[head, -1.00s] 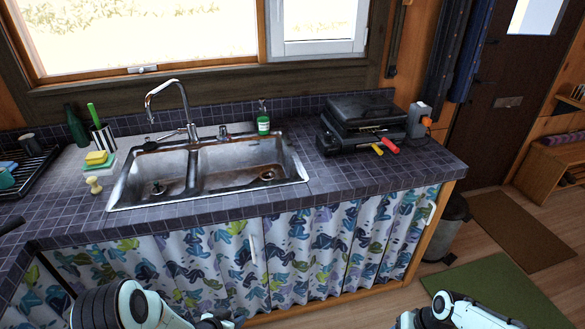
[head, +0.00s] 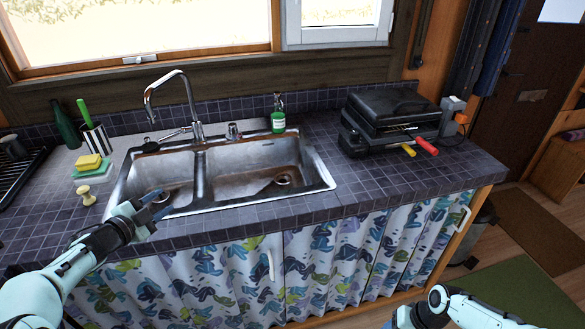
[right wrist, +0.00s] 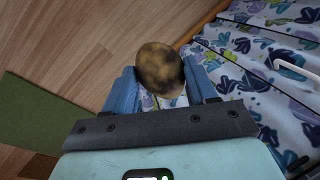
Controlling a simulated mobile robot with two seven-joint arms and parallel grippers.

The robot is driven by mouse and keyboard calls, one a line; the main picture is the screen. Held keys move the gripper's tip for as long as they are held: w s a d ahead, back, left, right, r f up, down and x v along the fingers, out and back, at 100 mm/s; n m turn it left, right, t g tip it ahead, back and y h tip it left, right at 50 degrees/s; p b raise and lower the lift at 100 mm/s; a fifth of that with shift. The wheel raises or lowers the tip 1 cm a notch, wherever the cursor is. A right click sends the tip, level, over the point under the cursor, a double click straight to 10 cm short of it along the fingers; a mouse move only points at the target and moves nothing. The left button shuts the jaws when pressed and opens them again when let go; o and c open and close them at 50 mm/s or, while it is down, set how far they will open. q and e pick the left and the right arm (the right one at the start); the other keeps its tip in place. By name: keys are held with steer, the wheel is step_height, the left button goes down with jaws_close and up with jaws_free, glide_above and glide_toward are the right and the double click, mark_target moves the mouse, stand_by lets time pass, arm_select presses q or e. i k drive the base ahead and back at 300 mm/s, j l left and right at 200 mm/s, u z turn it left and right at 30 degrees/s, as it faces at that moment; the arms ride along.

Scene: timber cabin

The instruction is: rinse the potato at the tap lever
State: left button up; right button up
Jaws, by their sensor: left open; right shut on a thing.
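The potato (right wrist: 160,68), brown with dark patches, is between the blue fingers of my right gripper (right wrist: 163,88) in the right wrist view. The right gripper is shut on it, low in front of the curtained cabinet. In the head view my right arm shows at the bottom right, but the potato cannot be made out. The chrome tap (head: 190,108) stands behind the double sink (head: 322,172), its spout over the left basin. The tap lever (head: 177,132) sticks out left from its base. My left gripper (head: 160,204) is open and empty over the left basin's front edge, below the lever.
Near the sink's left side are a wooden knob-like item (head: 85,194), sponges (head: 90,165), a striped cup (head: 97,140) and a green bottle (head: 66,126). A soap bottle (head: 278,116) stands behind the sink. A black grill (head: 390,118) sits right. The counter's front strip is clear.

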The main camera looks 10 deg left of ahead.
mark_target(183, 130)
steer(key=i+j, duration=0.2)
steer(key=j, duration=0.15)
steer(key=i+j, duration=0.45)
steer(key=j, duration=0.25)
